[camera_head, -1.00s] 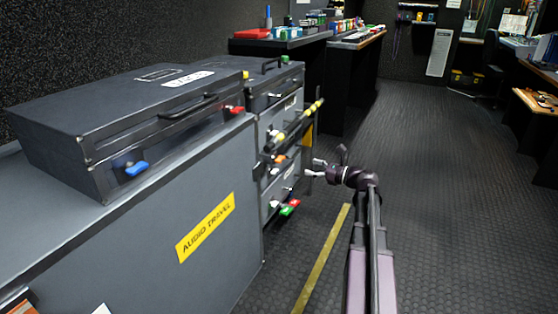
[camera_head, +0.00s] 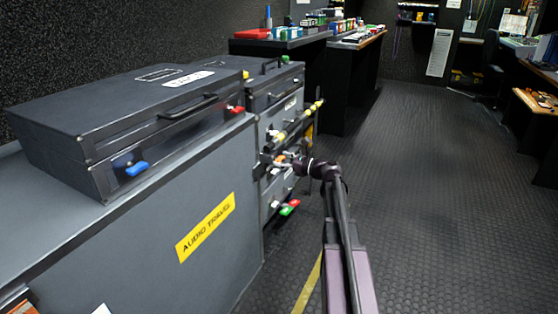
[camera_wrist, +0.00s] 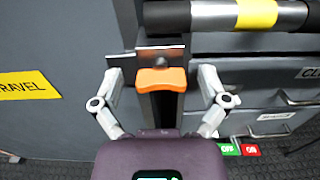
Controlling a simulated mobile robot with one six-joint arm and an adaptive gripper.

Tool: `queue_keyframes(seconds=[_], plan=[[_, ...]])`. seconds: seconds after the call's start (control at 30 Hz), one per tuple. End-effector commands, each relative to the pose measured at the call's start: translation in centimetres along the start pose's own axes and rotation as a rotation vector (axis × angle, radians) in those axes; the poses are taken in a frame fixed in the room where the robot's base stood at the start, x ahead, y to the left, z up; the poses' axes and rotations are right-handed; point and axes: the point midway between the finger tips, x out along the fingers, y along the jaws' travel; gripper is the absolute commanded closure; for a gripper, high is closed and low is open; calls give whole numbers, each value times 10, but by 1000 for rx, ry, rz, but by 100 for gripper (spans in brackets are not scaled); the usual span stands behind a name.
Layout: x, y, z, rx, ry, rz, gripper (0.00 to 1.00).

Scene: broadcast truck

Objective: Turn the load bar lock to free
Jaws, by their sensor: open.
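The load bar (camera_head: 296,124) runs across the front of the drawer cabinet; in the wrist view its dark and silver tube with a yellow band (camera_wrist: 257,13) crosses the top. An orange lock piece (camera_wrist: 161,79) sits below the bar, under a metal plate (camera_wrist: 160,55). My gripper (camera_wrist: 160,82) is open, with one finger on each side of the orange piece and gaps visible between. In the head view my gripper (camera_head: 286,158) is close to the cabinet front, just under the bar, and partly hides the lock.
Green and red tags (camera_head: 290,207) are low on the cabinet. The ribbed floor (camera_head: 430,220) to the right is clear.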

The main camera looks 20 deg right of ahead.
Motion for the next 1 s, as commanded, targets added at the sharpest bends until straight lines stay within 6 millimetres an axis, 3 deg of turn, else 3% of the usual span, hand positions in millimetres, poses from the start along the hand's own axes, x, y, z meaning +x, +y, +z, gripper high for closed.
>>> queue_keyframes(seconds=[0.3, 0.37, 0.5, 0.6, 1.0], plan=[[2, 0, 0, 0, 0, 0, 6], [2, 0, 0, 0, 0, 0, 21], [2, 0, 0, 0, 0, 0, 62], [2, 0, 0, 0, 0, 1, 88], [2, 3, 0, -34, 1, 6, 88]])
